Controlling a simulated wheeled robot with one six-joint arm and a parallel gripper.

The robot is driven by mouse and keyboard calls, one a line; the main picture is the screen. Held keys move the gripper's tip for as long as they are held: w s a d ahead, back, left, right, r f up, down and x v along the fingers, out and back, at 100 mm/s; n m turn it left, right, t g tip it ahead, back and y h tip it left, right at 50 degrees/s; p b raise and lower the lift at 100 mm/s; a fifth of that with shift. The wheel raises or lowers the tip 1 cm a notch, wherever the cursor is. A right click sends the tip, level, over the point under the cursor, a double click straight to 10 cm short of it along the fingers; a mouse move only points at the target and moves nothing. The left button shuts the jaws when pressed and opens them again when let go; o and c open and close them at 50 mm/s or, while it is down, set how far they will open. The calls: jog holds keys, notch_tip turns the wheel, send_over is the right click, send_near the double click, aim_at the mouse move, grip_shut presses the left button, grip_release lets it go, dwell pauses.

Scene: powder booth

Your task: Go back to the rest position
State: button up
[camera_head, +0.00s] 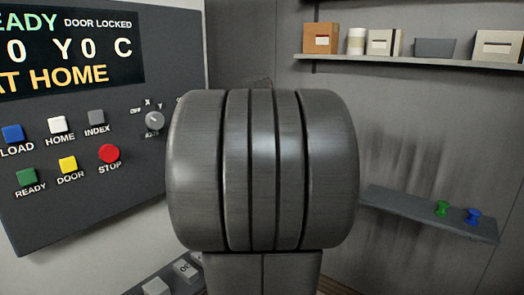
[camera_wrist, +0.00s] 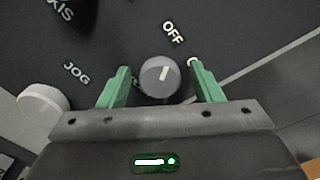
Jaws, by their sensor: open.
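My gripper (camera_wrist: 160,88) shows in the wrist view with its two green fingers apart. A grey knob (camera_wrist: 158,77) with a pale pointer line sits between the fingertips, with dark gaps on both sides of it. The knob is on a dark panel, and an "OFF" label is printed just above it. In the head view my own arm link fills the middle and hides my gripper.
The control panel (camera_head: 90,205) at the left has several coloured buttons, a rotary selector (camera_head: 155,121) and a screen (camera_head: 70,50) reading "DOOR LOCKED" and "AT HOME". An upper shelf (camera_head: 400,62) holds boxes. A lower shelf (camera_head: 405,208) holds green (camera_head: 441,208) and blue (camera_head: 473,216) pieces.

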jog(key=m+p, duration=0.2)
jog(key=p, duration=0.1)
jog(key=shift+r+m, duration=0.1)
jog(key=shift+m, duration=0.3)
jog(key=shift+f, duration=0.2)
